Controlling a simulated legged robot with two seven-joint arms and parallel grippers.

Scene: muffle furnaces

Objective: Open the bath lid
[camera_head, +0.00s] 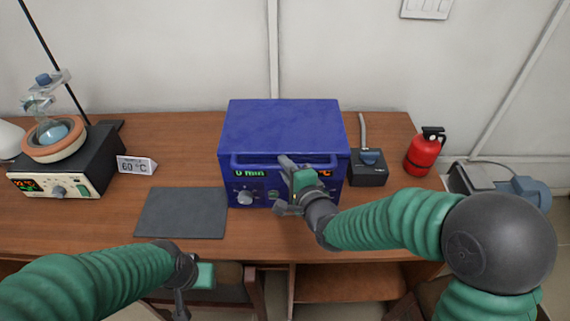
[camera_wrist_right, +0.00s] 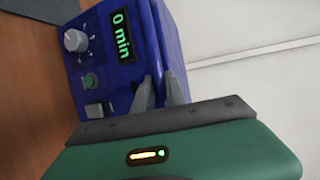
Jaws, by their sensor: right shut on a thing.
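The blue bath (camera_head: 283,130) is a box with a flat top, standing on the wooden table. Its lid looks closed, with a blue handle bar (camera_head: 250,160) along the upper front edge. Its front has a green display reading 0 min and a grey knob. My right gripper (camera_head: 287,165) is at the front of the box, hiding part of the display. In the right wrist view its two grey fingers (camera_wrist_right: 162,88) are on either side of the blue handle bar (camera_wrist_right: 168,45), shut on it. My left gripper (camera_head: 181,295) is low in front of the table, away from the bath; its jaws are unclear.
A dark mat (camera_head: 182,213) lies left of the bath. A small black device (camera_head: 369,170) and a red extinguisher (camera_head: 425,152) are to the right.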

